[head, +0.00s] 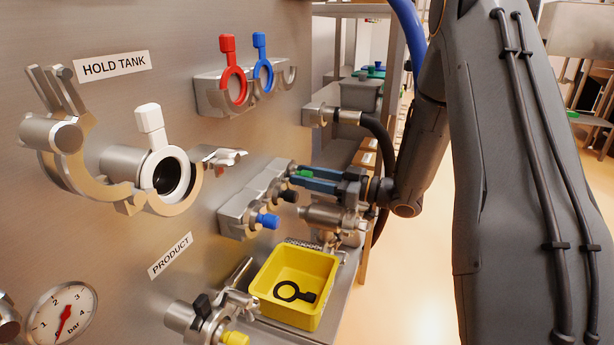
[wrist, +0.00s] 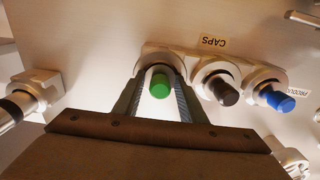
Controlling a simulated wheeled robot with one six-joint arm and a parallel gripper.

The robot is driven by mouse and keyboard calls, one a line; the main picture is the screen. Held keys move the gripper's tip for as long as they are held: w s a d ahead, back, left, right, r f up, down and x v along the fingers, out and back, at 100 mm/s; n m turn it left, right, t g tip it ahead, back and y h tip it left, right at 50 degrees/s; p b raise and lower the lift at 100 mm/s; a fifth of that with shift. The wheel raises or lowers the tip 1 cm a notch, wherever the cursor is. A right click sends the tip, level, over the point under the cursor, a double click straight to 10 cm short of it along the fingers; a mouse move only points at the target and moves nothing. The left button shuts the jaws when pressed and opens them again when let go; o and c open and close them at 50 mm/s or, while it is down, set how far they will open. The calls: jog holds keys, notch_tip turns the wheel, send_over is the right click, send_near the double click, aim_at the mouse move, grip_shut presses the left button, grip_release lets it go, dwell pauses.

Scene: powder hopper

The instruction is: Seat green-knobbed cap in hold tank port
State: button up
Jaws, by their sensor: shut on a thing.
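The green-knobbed cap (wrist: 160,86) sits at the end holder of the caps rack (head: 232,213), beside a black-knobbed and a blue-knobbed cap. My gripper (head: 300,178) is shut on the green-knobbed cap, with a finger on each side of the knob in the wrist view (wrist: 158,98). Whether the cap is still fully in its holder cannot be told. The hold tank port (head: 166,175) is at the left in the head view, under the HOLD TANK label. A white-handled ring (head: 150,118) is at its mouth, and its clamp (head: 62,160) hangs open around it.
Red (head: 235,85) and blue (head: 263,75) ring gaskets hang on a rack above. A yellow bin (head: 325,268) below holds a black ring gasket (head: 292,293). The product port (head: 212,318) with a yellow knob and a pressure gauge (head: 63,314) are at the lower left. A hose fitting (head: 322,115) juts out behind.

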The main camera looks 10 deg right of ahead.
jog(key=shift+r+p, duration=1.7)
jog(key=shift+r, duration=0.9)
jog(key=p+v, duration=0.2)
jog(key=v, duration=0.7)
jog(key=shift+p, duration=0.3)
